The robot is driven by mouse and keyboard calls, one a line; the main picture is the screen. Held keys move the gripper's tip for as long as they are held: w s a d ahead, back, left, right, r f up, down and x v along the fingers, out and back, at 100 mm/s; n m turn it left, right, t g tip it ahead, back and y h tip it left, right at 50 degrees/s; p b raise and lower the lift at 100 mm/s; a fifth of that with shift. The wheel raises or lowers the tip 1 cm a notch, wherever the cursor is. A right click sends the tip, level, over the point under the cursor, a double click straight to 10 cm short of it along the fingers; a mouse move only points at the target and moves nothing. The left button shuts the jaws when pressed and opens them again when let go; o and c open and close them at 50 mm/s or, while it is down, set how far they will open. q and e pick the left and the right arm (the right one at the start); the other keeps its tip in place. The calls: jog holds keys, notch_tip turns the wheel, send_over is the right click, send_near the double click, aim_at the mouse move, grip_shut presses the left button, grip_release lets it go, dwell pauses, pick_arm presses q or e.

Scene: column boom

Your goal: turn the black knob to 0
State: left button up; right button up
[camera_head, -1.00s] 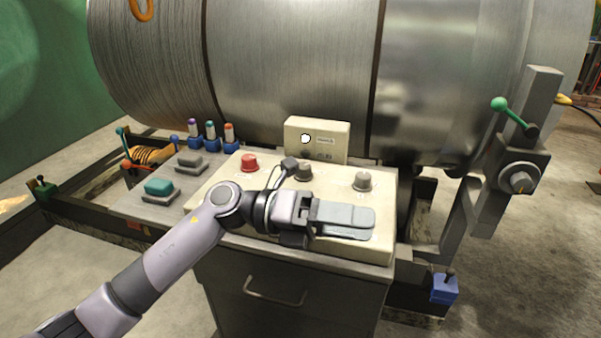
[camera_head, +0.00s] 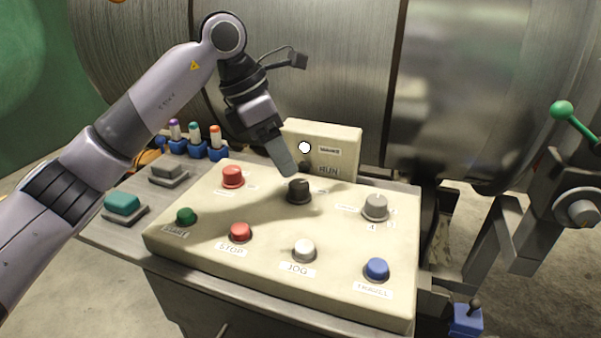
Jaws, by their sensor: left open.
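The black knob (camera_head: 299,191) stands on the cream control panel (camera_head: 270,222), in the middle of its back row. Its pointer and the scale marks around it are too small to read. My left gripper (camera_head: 284,160) is above and just behind the knob, pointing down, with its fingertips close to the knob's top. From this view I cannot tell whether they touch it. The fingers overlap in the view, and nothing shows between them. My right gripper is not in view.
A red knob (camera_head: 233,176) and a grey knob (camera_head: 375,207) flank the black one. Green, red, white and blue buttons line the panel's front. A cream box (camera_head: 335,148) with a white lamp stands behind, before the large metal drum (camera_head: 300,60).

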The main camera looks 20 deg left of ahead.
aim_at(297, 183)
pick_arm(q)
jog(key=x, duration=0.6)
jog(key=shift+s+d+f, duration=0.15)
jog(key=shift+d+f, duration=0.05)
jog(key=shift+f, duration=0.05)
jog(key=c, duration=1)
